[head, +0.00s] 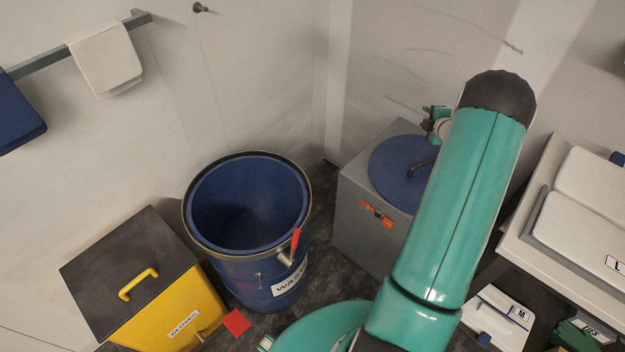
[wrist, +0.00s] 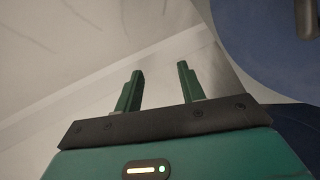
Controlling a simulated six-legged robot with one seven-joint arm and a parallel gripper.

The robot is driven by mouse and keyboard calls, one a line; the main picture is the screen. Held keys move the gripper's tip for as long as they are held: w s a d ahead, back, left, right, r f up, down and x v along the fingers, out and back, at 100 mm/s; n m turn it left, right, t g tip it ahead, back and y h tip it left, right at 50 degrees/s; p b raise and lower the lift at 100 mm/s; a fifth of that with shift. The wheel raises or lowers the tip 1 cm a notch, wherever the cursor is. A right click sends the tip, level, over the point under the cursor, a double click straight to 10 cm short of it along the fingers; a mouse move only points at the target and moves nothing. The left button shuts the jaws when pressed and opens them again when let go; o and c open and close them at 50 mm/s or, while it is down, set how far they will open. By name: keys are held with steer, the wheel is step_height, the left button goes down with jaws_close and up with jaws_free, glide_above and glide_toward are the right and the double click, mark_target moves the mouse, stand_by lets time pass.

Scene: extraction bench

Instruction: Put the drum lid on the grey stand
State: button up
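The drum lid (head: 392,172) is a round blue disc with a dark handle. It appears to lie flat on top of the grey stand (head: 362,224), partly hidden behind my arm. In the wrist view the lid (wrist: 262,50) fills the upper right, with its handle at the right edge. My gripper (wrist: 158,85) is open, its two green fingers apart with nothing between them.
The open blue waste drum (head: 262,272) stands left of the stand, with a red lever on its rim. A yellow bin (head: 165,305) with a dark lid is at lower left. A bench (head: 535,195) with white trays is at right. Walls close in behind.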

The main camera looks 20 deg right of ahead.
steer(key=w+a+r+m+g+h, duration=0.2)
steer(key=w+a+r+m, duration=0.15)
steer(key=a+r, duration=1)
steer(key=s+a+r+m+g, duration=0.1)
steer(key=s+a+r+m, duration=0.15)
steer(key=a+r, duration=0.3)
steer(key=s+a+r+m, duration=0.2)
steer(key=a+r+m, duration=0.1)
steer(key=a+r, duration=0.3)
steer(key=s+a+m+g+y, duration=0.3)
steer(key=s+a+y, duration=0.3)
steer(key=s+a, duration=1.9)
steer(key=a+f+m, duration=0.1)
steer(key=a, duration=0.2)
steer(key=shift+m+g, duration=0.4)
steer(key=shift+d, duration=0.2)
